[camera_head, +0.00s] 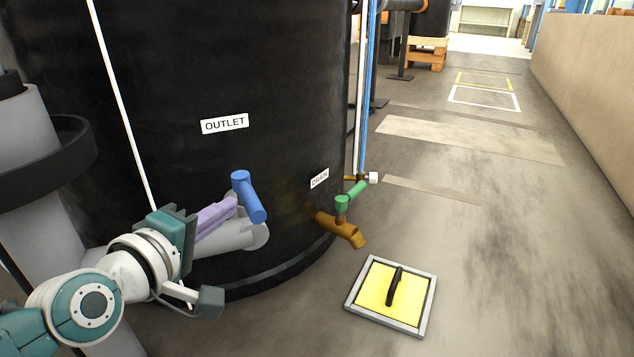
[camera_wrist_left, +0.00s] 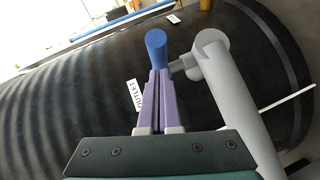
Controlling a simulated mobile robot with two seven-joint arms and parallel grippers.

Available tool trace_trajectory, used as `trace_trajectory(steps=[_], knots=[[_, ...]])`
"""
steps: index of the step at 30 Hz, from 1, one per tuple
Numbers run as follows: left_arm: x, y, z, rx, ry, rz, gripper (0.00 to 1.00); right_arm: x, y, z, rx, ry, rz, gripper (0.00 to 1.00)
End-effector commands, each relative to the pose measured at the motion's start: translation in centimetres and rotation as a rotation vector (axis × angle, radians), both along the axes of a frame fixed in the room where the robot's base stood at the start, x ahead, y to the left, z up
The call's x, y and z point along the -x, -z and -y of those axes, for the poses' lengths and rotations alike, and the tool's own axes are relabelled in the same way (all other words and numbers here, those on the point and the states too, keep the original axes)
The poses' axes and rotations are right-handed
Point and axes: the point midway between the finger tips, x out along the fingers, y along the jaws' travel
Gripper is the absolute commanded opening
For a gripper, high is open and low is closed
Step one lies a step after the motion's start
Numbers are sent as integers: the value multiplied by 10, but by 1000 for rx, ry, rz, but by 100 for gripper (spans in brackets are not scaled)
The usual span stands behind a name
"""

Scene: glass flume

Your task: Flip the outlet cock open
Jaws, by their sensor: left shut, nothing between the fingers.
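The outlet cock has a blue handle (camera_head: 249,198) on a grey pipe body (camera_head: 250,236), low on the black tank under the OUTLET label (camera_head: 224,123). The handle slants down to the right in the head view. My left gripper (camera_head: 232,203) has purple fingers, shut and empty, with their tips close beside the handle. In the left wrist view the fingertips (camera_wrist_left: 159,73) point at the blue handle (camera_wrist_left: 156,44) and overlap its lower end; I cannot tell if they touch. The grey pipe (camera_wrist_left: 226,85) runs to the right of the fingers. My right gripper is not in view.
A brass drain tap (camera_head: 343,228) with a green handle (camera_head: 353,194) stands right of the outlet, under the DRAIN label (camera_head: 320,179). A yellow floor hatch (camera_head: 378,289) with a grey frame and black handle lies before it. The floor on the right is clear.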

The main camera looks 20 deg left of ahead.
Motion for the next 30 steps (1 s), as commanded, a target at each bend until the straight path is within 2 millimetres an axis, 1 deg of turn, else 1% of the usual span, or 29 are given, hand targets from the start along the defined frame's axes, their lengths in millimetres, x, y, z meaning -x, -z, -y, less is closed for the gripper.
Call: trace_trajectory(steps=[1,4,14,30], knots=[[-3,2,3,1,0,0,0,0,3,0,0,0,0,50],[-5,3,5,0,1,-1,0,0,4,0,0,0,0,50],[-5,2,6,-1,0,-1,0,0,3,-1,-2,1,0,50],[-5,1,7,4,-93,-1,0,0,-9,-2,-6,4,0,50]])
